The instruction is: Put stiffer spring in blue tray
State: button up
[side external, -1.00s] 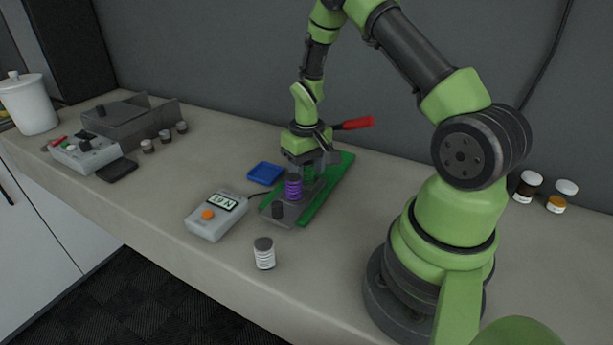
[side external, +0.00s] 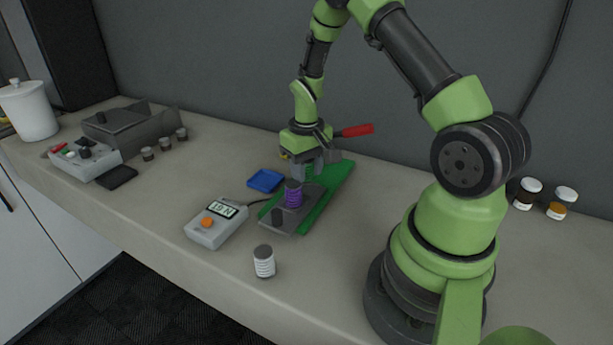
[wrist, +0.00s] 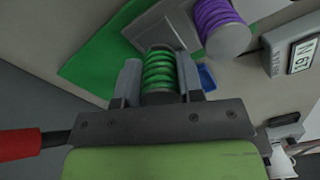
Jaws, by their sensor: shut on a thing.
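My gripper (side external: 307,171) is shut on a green coil spring (wrist: 159,70), which sits upright between its two fingers in the wrist view (wrist: 160,78). In the side view it is just behind a purple spring (side external: 293,196). The purple spring stands on the grey plate of the tester; it also shows at the top of the wrist view (wrist: 218,22). A white spring (side external: 264,264) with a dark cap stands at the bench front. The blue tray (side external: 265,181) lies flat left of the tester and looks empty. Whether the green spring clears the surface below is hard to tell.
A grey display box (side external: 215,225) with an orange button stands left of the grey plate (side external: 291,222), which lies on a green mat (side external: 328,200). A red handle (side external: 356,131) sticks out beside my gripper. Several small jars and a grey machine (side external: 130,125) stand farther left.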

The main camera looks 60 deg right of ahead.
jog(key=r, duration=0.5)
jog(key=w+r, duration=0.1)
jog(key=r, duration=0.1)
jog(key=shift+d+r, duration=0.15)
send_over(266, 182)
jog(key=f, duration=0.2)
notch_tip(266, 182, down, 10)
jog(key=shift+r, duration=0.15)
jog(key=o, duration=0.9)
